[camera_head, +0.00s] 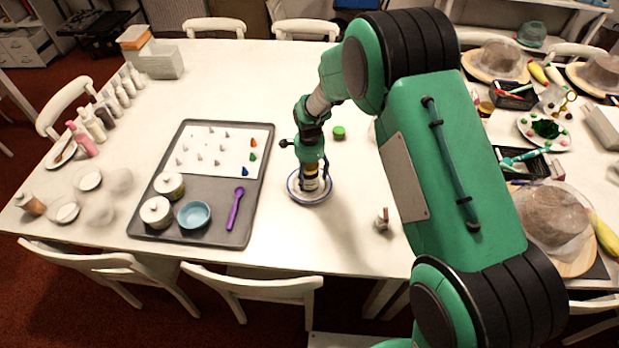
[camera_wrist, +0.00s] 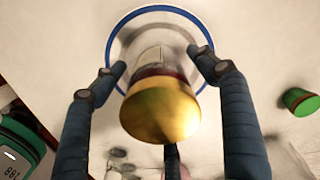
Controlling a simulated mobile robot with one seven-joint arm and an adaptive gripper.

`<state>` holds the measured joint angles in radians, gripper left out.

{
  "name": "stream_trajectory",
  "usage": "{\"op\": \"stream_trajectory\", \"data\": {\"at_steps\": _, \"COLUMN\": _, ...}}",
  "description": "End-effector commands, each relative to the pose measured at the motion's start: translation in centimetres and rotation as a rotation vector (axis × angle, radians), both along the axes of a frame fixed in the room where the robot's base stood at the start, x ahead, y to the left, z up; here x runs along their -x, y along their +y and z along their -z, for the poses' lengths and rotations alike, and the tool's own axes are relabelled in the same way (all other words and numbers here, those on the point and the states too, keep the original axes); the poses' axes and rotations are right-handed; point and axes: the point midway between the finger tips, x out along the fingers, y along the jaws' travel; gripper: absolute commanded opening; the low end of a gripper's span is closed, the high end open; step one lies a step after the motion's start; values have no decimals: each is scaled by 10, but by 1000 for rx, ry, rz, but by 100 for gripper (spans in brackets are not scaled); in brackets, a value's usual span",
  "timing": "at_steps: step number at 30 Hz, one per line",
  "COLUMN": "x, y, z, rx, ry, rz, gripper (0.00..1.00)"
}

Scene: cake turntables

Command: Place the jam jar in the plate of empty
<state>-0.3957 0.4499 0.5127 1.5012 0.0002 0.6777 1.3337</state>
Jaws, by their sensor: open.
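The jam jar (camera_wrist: 160,108) has a gold lid and a dark red band below it. It stands upright over the plate (camera_wrist: 205,42), a white plate with a blue rim; whether its base touches the plate is hard to tell. In the head view the jar (camera_head: 311,183) shows over the same plate (camera_head: 297,195). In the head view my gripper (camera_head: 310,172) points down over the plate and partly hides the jar.
A grey tray (camera_head: 252,215) with jars, a blue bowl (camera_head: 194,215) and a purple spoon (camera_head: 236,208) lies left of the plate. A small green object (camera_head: 339,132) is behind it, and a small bottle (camera_head: 381,220) stands to its right.

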Motion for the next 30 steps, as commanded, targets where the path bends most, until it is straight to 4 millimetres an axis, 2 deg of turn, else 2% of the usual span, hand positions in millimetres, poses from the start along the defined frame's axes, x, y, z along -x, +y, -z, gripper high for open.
{"op": "stream_trajectory", "data": {"at_steps": 9, "x": 0, "y": 0, "z": -54, "rx": -1, "ry": -1, "rz": 0, "gripper": 72}}
{"op": "stream_trajectory", "data": {"at_steps": 15, "x": 0, "y": 0, "z": -82, "rx": -1, "ry": -1, "rz": 0, "gripper": 72}}
{"op": "stream_trajectory", "data": {"at_steps": 21, "x": 0, "y": 0, "z": -96, "rx": -1, "ry": -1, "rz": 0, "gripper": 72}}
{"op": "stream_trajectory", "data": {"at_steps": 30, "x": 0, "y": 0, "z": -99, "rx": 0, "ry": 0, "rz": 0, "gripper": 72}}
